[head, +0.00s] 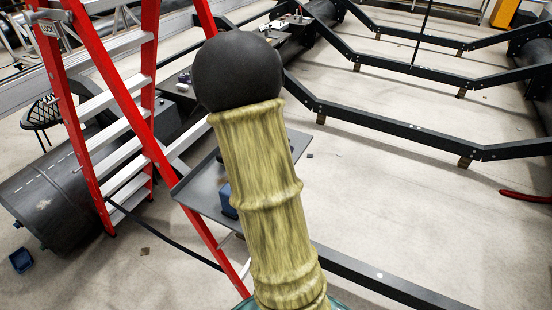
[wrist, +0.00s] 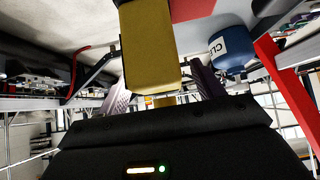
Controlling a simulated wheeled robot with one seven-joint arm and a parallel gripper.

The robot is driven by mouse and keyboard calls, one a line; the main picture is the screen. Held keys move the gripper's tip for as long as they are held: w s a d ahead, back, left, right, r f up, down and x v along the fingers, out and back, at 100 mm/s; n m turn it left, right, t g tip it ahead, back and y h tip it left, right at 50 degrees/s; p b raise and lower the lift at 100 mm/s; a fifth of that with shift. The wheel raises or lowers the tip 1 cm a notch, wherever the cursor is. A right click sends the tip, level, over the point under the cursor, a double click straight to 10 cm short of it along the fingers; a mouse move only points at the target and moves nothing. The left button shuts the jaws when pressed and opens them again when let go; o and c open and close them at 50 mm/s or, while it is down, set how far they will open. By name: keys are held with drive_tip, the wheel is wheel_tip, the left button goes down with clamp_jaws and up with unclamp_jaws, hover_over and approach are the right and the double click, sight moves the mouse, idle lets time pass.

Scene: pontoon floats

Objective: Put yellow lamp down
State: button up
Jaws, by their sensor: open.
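The yellow lamp (wrist: 142,45) shows in the wrist view as a boxy yellow body at the upper middle. My gripper (wrist: 160,74) is open, with one finger on each side of the lamp's lower part in the picture. I cannot tell whether either finger touches it, or what the lamp rests on. In the head view my arm hides the gripper and the lamp. A grey tray (head: 188,190) on the red ladder (head: 130,105) shows partly behind my arm.
A blue labelled can (wrist: 231,50) stands close to the lamp, and a red ladder rail (wrist: 288,85) lies beyond it. In the head view, a large dark float (head: 55,195) lies left of the ladder and black frame rails (head: 400,128) cross the right. Pale floor shows between them.

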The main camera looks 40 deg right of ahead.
drive_tip(key=shift+x, duration=1.05)
drive_tip(key=shift+s+r, duration=0.1)
clamp_jaws()
wheel_tip(320, 180, up, 10)
drive_tip(key=p, duration=0.5)
